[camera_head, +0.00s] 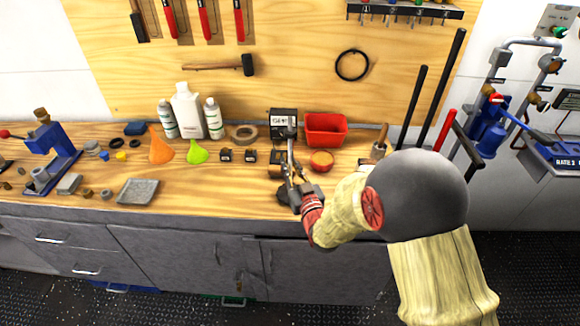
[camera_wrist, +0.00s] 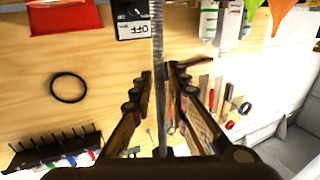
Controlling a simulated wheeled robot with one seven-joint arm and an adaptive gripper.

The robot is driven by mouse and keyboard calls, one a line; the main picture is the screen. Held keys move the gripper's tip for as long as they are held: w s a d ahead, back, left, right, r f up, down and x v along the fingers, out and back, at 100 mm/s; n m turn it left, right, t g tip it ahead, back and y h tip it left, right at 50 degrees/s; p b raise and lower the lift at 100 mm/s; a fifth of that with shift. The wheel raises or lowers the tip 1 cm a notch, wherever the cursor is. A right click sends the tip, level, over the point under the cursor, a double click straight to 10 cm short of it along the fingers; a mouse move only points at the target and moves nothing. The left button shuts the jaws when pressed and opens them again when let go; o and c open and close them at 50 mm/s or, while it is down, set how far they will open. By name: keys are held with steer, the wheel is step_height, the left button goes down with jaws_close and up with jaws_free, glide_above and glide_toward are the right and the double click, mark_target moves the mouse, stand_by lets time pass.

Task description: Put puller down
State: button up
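My gripper (camera_head: 293,172) is above the wooden workbench, right of centre in the head view. Its two fingers close in on either side of a slim grey metal piece, which I take to be the puller (camera_head: 290,148). In the wrist view a long ridged metal bar of the puller (camera_wrist: 158,30) runs from the top edge down between the fingertips (camera_wrist: 160,76). The fingers look shut on it, though the exact contact is hard to see. The puller's lower end is partly hidden by my gripper in the head view.
A grey-and-black box (camera_head: 283,122), a red bin (camera_head: 326,129) and a small red-rimmed bowl (camera_head: 322,161) stand close by. Left are bottles (camera_head: 187,110), an orange funnel (camera_head: 160,148) and a green funnel (camera_head: 197,152). The bench front (camera_head: 240,190) has bare wood.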

steer(key=shift+o, duration=0.8)
steer(key=shift+r, duration=0.2)
steer(key=p+v, duration=0.2)
steer(key=v, duration=1)
steer(key=s+d+r+m+g+h, duration=0.2)
steer(key=d+r+g+h, duration=0.3)
steer(key=d+r, duration=0.45)
steer(key=s+d+r+m+g, duration=0.1)
steer(key=s+d+r+g, duration=0.1)
steer(key=s, duration=1)
steer(key=s+d+r+m+g+h, duration=0.1)
steer(key=s+d+g, duration=0.3)
steer(key=s, duration=0.8)
steer(key=shift+s+d+r, duration=0.35)
steer(key=shift+s+r, duration=0.05)
steer(key=shift+r, duration=0.25)
